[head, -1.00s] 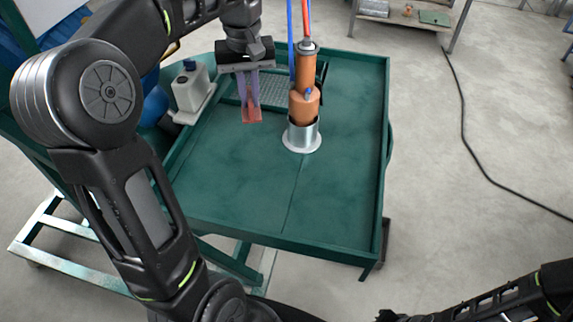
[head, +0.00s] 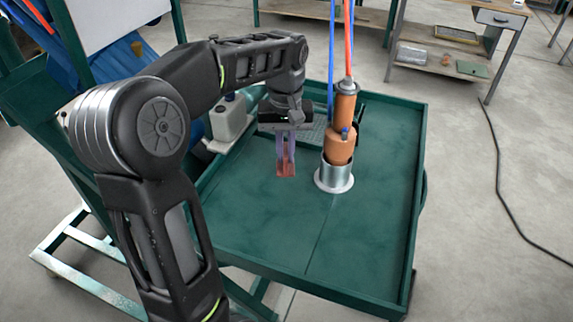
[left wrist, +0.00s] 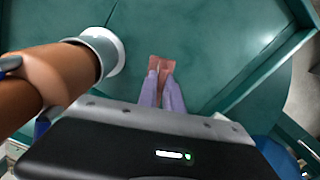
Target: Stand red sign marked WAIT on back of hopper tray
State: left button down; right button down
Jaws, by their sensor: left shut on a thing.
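The red sign (head: 286,171) is held at the tips of my left gripper (head: 286,160), above the green hopper tray (head: 250,232). The sign's lettering cannot be read here. In the left wrist view the red sign (left wrist: 161,65) sits between the purple fingers of my left gripper (left wrist: 162,82), which are shut on it. The tray's far part is partly hidden by my left arm and the things on it. Whether the sign touches the tray floor cannot be told. My right gripper is out of view.
An orange spray tool (head: 341,140) with blue and red hoses stands in a metal cup (head: 334,176) just right of the sign. A grey-white canister (head: 230,118) stands left of the gripper. The tray's front and right floor is clear. A workbench (head: 450,60) stands behind.

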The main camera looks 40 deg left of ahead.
aim_at(285, 164)
pick_arm(q)
jog(key=shift+f, duration=0.1)
notch_tip(285, 164, down, 3)
jog(key=shift+p, duration=0.3)
jog(key=shift+f, duration=0.25)
jog(key=shift+f, duration=0.15)
jog(key=c, duration=1.5)
grip_release()
